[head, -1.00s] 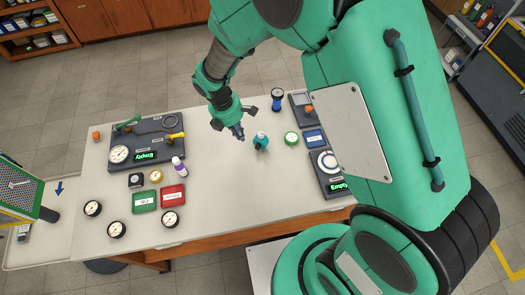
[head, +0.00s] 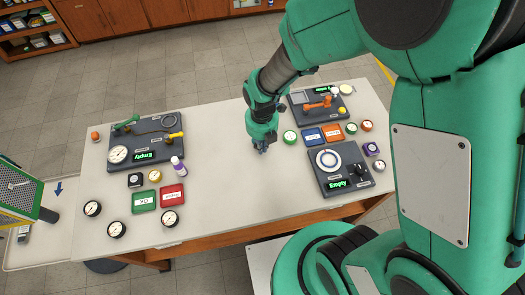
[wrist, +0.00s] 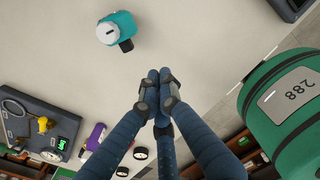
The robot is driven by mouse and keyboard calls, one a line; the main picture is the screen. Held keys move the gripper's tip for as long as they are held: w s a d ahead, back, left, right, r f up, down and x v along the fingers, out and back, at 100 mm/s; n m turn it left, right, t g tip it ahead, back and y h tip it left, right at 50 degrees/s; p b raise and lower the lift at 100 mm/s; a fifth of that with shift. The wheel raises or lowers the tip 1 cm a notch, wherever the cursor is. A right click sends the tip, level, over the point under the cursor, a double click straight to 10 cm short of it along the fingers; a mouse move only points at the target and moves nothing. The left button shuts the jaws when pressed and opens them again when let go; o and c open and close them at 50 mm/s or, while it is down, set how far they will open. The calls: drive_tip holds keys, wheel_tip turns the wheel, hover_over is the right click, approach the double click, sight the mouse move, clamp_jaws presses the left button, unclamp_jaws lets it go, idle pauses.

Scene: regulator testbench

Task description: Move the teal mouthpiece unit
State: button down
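The teal mouthpiece unit (wrist: 117,28) lies on the white tabletop, with a pale round cap and a dark stub, near the top of the wrist view. It is hidden behind my gripper and arm in the head view. My gripper (wrist: 160,80) has its dark blue fingertips drawn together with nothing visible between them. In the wrist view there is bare tabletop between the fingertips and the teal unit. In the head view my gripper (head: 262,149) hangs over the middle of the table, pointing down.
A dark panel (head: 122,138) with a gauge stands at left, beside a purple-white bottle (head: 179,166). Green (head: 143,206) and red trays and several gauges lie in front. Right are a dark dial panel (head: 334,178), a blue tray (head: 313,136) and an orange tray. The front middle is clear.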

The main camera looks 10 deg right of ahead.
idle(0.4)
wheel_tip(320, 180, down, 10)
drive_tip(key=shift+f+b, duration=0.1)
drive_tip(key=shift+b, duration=0.6)
drive_tip(key=w, duration=0.1)
drive_tip(key=w+d, duration=0.1)
drive_tip(key=w, duration=0.1)
drive_tip(key=shift+w, duration=0.4)
drive_tip(key=shift+w+d, duration=0.2)
drive_tip(key=shift+w, duration=0.45)
drive_tip(key=shift+w+d, duration=0.2)
drive_tip(key=shift+w, duration=0.4)
